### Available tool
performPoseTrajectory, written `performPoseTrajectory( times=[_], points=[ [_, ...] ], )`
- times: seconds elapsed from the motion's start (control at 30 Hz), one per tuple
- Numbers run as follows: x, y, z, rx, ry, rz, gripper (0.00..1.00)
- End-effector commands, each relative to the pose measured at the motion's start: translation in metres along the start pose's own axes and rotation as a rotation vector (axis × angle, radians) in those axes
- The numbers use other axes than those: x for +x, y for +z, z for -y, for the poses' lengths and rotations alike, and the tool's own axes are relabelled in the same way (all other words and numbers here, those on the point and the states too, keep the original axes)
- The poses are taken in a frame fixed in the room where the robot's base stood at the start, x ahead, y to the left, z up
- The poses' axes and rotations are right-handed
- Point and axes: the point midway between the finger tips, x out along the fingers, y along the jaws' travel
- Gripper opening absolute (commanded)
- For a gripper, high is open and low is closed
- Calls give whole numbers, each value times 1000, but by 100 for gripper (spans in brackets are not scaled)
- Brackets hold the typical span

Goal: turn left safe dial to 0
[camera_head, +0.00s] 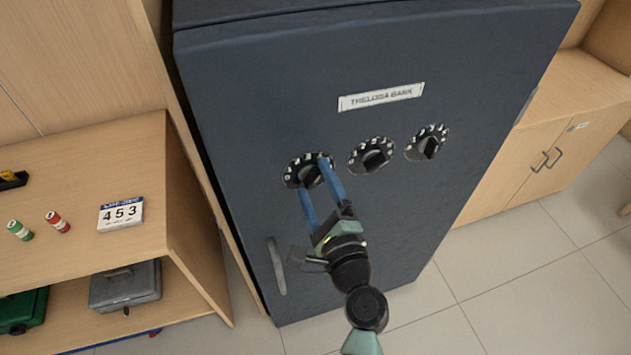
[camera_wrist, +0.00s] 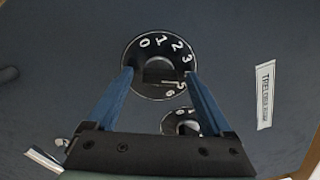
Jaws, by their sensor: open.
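The left safe dial (camera_head: 293,172) is a round black disc with white numbers and a black knob, on the front of the dark blue safe (camera_head: 250,100). In the wrist view the left dial (camera_wrist: 160,50) shows 0, 1, 2, 3 along its top and right edge. My gripper (camera_head: 313,177) is open, its two blue fingers reaching to the left dial. In the wrist view my gripper (camera_wrist: 159,75) has one finger on each side of the knob; I cannot tell whether they touch it. The knob's pointer is not clear.
The middle dial (camera_head: 372,155) and right dial (camera_head: 428,142) sit to the right. A vertical handle (camera_head: 277,266) is below left. A low cabinet (camera_head: 560,130) stands at right.

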Motion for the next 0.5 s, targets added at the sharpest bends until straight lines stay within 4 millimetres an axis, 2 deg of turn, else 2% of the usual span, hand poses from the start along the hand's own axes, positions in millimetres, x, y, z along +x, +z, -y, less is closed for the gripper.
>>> performPoseTrajectory(
  times=[0.3, 0.37, 0.5],
  points=[
    [3, 0, 0, -1, 0, 0, 85],
    [3, 0, 0, -1, 0, 0, 76],
    [3, 0, 0, -1, 0, 0, 51]
  ],
)
